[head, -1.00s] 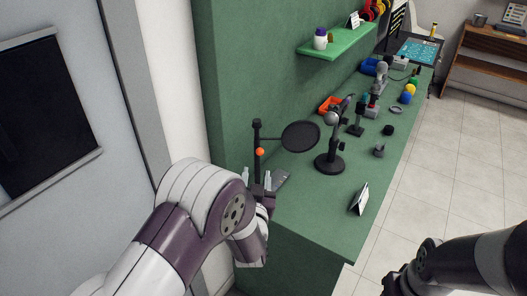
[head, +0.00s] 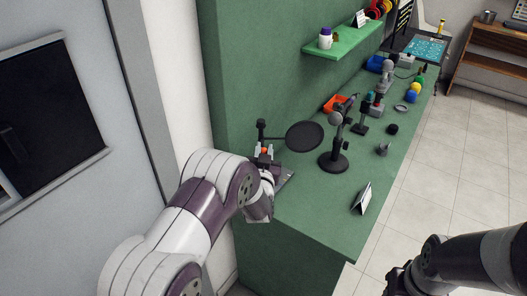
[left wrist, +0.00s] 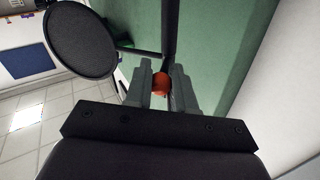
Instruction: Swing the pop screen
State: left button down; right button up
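The pop screen (head: 305,136) is a round black disc on a thin arm. The arm joins a black upright post (head: 261,130) near the green wall. An orange knob (head: 265,150) sits on the post. In the left wrist view the disc (left wrist: 82,40) is at upper left and the orange knob (left wrist: 159,84) is between my left fingers. My left gripper (head: 264,153) has one finger on each side of the knob. I cannot tell whether both fingers press on it. My right gripper (head: 398,283) is at the lower right, away from the counter, its fingers unclear.
A small white card (head: 362,197) stands near the counter's front edge. Several small items line the green counter (head: 315,205) farther back. A green shelf (head: 345,42) hangs above.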

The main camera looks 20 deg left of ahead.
pick_arm(q)
jog(key=shift+a+m+g+h+b, duration=0.35)
jog(key=shift+a+m+h+b, duration=0.5)
jog(key=shift+m+h, duration=0.85)
jog(key=shift+a+m+g+h+b, duration=0.3)
jog(key=shift+a+m+h+b, duration=0.5)
jog(key=shift+h, duration=1.65)
jog(key=shift+a+m+g+h+b, duration=0.45)
jog(key=shift+m+h+b, duration=0.55)
jog(key=shift+m+h, duration=0.85)
jog(key=shift+a+h, duration=0.1)
jog(key=shift+h, duration=0.2)
jog(key=c, duration=1)
grip_release()
